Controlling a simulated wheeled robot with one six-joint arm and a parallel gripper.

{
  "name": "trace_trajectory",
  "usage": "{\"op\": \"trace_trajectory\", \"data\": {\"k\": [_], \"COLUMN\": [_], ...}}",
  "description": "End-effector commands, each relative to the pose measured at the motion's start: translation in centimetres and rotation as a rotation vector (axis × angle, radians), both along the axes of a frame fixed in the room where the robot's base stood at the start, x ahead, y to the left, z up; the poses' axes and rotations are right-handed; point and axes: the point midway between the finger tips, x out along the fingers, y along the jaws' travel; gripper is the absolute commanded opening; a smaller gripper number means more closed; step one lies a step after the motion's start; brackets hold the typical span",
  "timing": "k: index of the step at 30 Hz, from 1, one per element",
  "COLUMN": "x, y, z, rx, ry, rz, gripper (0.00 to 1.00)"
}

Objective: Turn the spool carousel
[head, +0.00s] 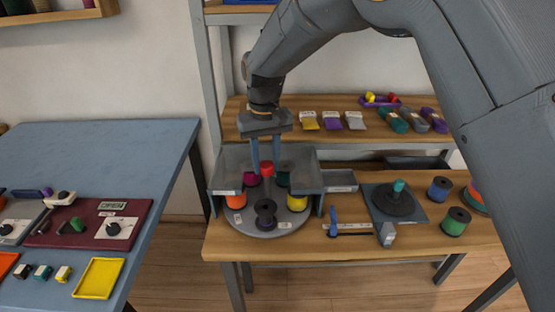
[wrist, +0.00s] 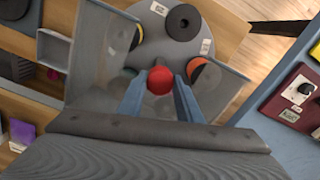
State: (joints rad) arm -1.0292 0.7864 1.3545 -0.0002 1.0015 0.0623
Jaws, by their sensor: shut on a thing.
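The spool carousel (head: 266,229) is a round grey turntable on the wooden bench, partly covered by a grey housing (head: 232,160). It carries an orange spool (head: 236,201), a yellow spool (head: 297,203) and a dark spool (head: 266,209) at the front, with magenta (head: 251,180) and green (head: 283,179) ones behind. A red knob (head: 266,169) stands up at its middle. My gripper (head: 265,160) points down and is shut on the red knob. In the wrist view the knob (wrist: 160,80) sits between the two blue-grey fingers. The far rear of the turntable is hidden by the housing.
Right of the carousel are a blue-handled tool (head: 333,222), a dark round stand (head: 398,199) on a plate, and blue (head: 440,188) and green (head: 455,221) spools. A shelf (head: 350,136) with small coloured items is behind. A blue table (head: 100,150) stands at left.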

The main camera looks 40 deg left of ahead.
Motion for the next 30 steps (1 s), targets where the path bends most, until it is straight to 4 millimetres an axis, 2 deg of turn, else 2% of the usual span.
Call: {"op": "trace_trajectory", "data": {"k": [6, 18, 19, 21, 22, 30], "x": [-0.51, -0.59, -0.59, -0.61, -0.62, -0.64], "y": [0.63, 0.69, 0.69, 0.65, 0.63, 0.52], "z": [0.27, 0.28, 0.28, 0.25, 0.23, 0.14], "rx": [0.007, 0.007, 0.007, 0.006, 0.006, 0.002], "ry": [-0.005, -0.005, -0.005, -0.004, -0.004, -0.002], "rz": [0.031, 0.034, 0.034, 0.034, 0.034, 0.033], "gripper": [0.00, 0.00, 0.35, 0.47, 0.51, 0.51]}}
